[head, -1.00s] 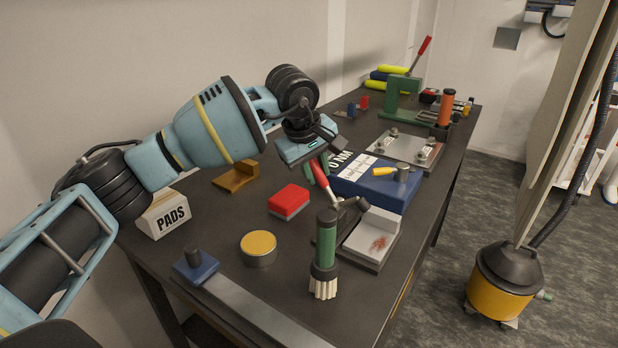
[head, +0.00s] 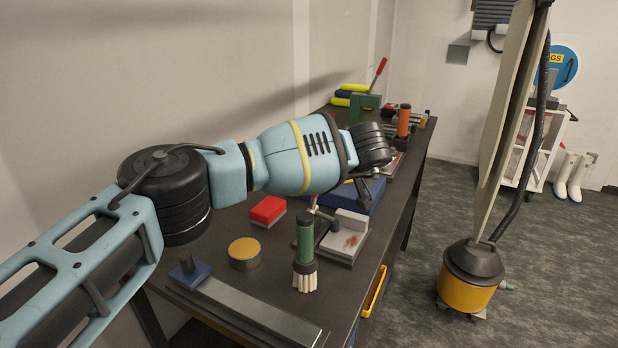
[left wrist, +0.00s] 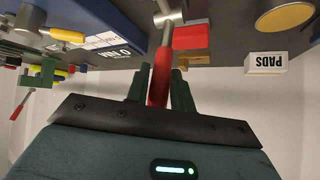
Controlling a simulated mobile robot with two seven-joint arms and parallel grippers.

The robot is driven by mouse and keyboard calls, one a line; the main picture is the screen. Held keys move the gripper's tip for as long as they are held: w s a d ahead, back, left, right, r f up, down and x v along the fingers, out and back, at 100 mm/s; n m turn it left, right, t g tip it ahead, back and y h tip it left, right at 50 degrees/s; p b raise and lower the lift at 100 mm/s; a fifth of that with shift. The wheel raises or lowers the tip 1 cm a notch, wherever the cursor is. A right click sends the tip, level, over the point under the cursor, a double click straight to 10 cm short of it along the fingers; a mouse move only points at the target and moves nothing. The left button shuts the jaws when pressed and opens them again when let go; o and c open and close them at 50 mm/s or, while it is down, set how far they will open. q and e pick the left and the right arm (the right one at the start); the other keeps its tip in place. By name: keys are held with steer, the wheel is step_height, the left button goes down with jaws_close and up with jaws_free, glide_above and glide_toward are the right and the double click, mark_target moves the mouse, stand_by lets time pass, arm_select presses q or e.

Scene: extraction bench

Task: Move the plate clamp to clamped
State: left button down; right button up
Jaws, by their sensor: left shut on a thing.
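The plate clamp's red handle (left wrist: 160,82) is between the two fingers of my left gripper (left wrist: 161,70), which is shut on it. A metal shaft (left wrist: 167,35) runs from the handle to the clamp body at the top of the left wrist view. In the head view the clamp's metal plate with a pale block (head: 340,248) lies on the bench, and a reddish stain shows on it. My left arm hides most of the handle and the gripper there, so the lever's exact angle is hard to tell. My right gripper is out of view.
A green-handled brush (head: 304,240) stands close in front of the plate. A yellow-topped tin (head: 244,252), a red block (head: 268,210) and a blue case (head: 362,198) are nearby. The bench's right edge is close to the plate.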

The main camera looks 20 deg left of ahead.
arm_select(q)
steer(key=shift+d+y, duration=0.45)
steer(key=shift+y, duration=0.05)
steer(key=c, duration=1.2)
jaws_free()
steer(key=shift+d+f, duration=0.1)
steer(key=v, duration=0.8)
steer(key=shift+f, duration=0.15)
steer(key=shift+s, duration=0.1)
